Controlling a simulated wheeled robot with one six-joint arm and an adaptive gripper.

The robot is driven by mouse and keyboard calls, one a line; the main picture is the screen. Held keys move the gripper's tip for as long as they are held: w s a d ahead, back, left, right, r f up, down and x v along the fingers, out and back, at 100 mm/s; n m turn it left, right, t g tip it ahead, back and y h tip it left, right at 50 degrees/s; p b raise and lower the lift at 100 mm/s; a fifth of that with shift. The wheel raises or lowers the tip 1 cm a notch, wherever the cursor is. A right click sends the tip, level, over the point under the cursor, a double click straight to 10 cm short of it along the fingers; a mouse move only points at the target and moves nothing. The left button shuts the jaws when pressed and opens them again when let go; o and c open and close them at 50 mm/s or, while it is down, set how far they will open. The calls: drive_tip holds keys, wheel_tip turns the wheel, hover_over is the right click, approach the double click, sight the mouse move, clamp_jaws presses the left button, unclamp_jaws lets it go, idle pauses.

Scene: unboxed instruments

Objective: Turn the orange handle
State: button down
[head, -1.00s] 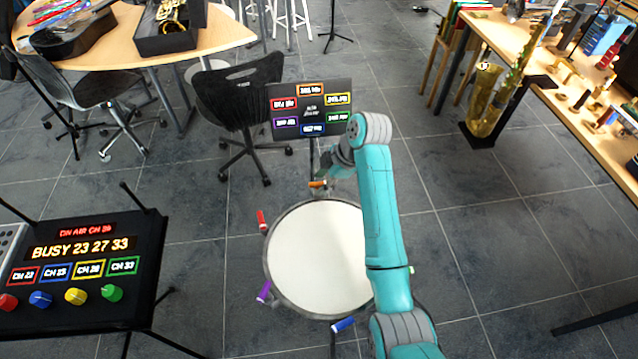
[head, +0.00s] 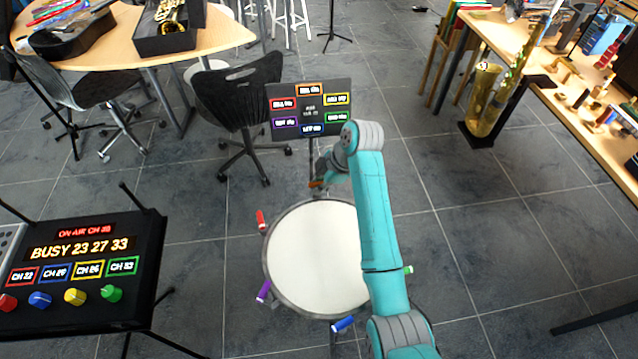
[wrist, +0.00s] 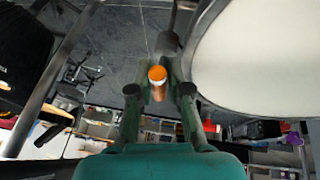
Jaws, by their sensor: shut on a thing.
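A white round drum (head: 315,258) stands on the floor, with coloured handles around its rim. The orange handle (head: 316,184) is at its far edge, partly covered by my gripper (head: 324,178). In the wrist view, the orange handle (wrist: 157,76) shows end-on between the two fingers of my gripper (wrist: 160,92), which is shut on it. The drum's pale head (wrist: 265,65) is close on the right there. The red handle (head: 261,221), purple handle (head: 263,291), blue handle (head: 342,325) and green handle (head: 408,269) stand apart from my gripper.
A black panel with coloured labels (head: 310,108) stands just behind the drum. A black chair (head: 240,95) is behind it to the left. A console with coloured knobs (head: 85,262) is at the lower left. A wooden table (head: 560,115) is at the right; floor between is clear.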

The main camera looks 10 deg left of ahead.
drive_tip(key=m+t, duration=0.1)
drive_tip(key=m, duration=0.2)
drive_tip(key=shift+r+m+t+h, duration=0.1)
drive_tip(key=shift+m+t+h, duration=0.2)
drive_tip(key=shift+m+t, duration=0.1)
drive_tip(key=m+t+h, duration=0.1)
drive_tip(key=m, duration=0.3)
drive_tip(key=shift+s+a+m, duration=0.1)
drive_tip(key=shift+m, duration=0.2)
drive_tip(key=m+t+h, duration=0.1)
drive_tip(key=m, duration=0.3)
drive_tip(key=shift+r+h, duration=0.1)
drive_tip(key=shift+h, duration=0.3)
drive_tip(key=shift+m+t+h, duration=0.3)
drive_tip(key=shift+m+h, duration=0.4)
drive_tip(key=shift+m, duration=0.9)
drive_tip(key=c, duration=1.1)
unclamp_jaws()
drive_tip(key=shift+c, duration=0.2)
